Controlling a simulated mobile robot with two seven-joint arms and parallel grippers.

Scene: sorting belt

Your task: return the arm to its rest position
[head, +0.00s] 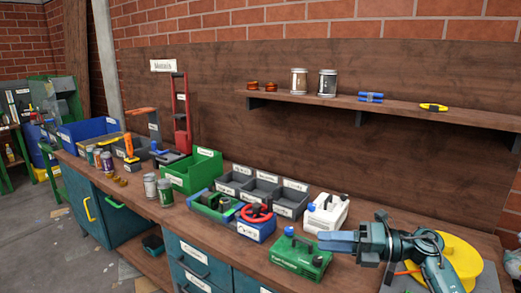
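My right arm comes in at the lower right, over the workbench (212,226). Its blue-grey gripper (322,242) points left, in front of the white box-shaped device and beside the green one. Its fingers lie close together with no gap showing, and nothing shows between them. My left gripper is not in view.
A green device (300,262) and a white device (325,213) stand close to the gripper. A yellow round object (463,258) sits behind my arm. Grey bins (292,203), a green bin (200,168) and cans (166,192) crowd the bench. A wall shelf (420,112) runs above.

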